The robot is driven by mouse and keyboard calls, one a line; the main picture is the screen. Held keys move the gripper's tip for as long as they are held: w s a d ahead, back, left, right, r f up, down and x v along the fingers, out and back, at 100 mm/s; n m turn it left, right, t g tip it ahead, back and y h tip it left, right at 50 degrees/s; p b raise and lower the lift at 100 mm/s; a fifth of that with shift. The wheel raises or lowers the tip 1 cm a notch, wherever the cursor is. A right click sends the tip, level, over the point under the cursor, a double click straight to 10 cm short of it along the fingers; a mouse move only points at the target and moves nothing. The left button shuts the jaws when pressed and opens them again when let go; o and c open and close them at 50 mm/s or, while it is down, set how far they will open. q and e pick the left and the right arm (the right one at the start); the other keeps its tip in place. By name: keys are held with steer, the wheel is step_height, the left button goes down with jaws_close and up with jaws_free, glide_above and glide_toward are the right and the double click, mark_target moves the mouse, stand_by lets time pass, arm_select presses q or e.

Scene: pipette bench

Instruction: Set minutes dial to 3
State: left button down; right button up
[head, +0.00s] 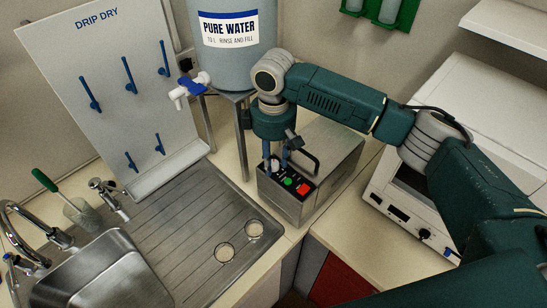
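A metal box (318,165) stands on the counter right of the draining board. Its black front panel (277,186) carries a green button (288,181), a red switch (303,189) and a pale round dial (275,164) at the upper left. The dial's markings are too small to read. My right gripper (277,166) points down at the dial, its two fingers apart, one at each side of it. I cannot tell whether they touch or grip the dial. The fingers partly hide it. My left gripper is not in view.
A black handle (303,160) rises from the box just right of my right gripper. A pure water tank (232,45) on a metal stand is behind it. A white appliance (400,205) stands to the right.

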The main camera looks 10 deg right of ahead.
steer(key=shift+c, duration=0.5)
jaws_close()
steer(key=m, duration=0.3)
steer(key=shift+m, duration=0.4)
steer(key=shift+w+r+m, duration=0.1)
steer(key=shift+m, duration=1.7)
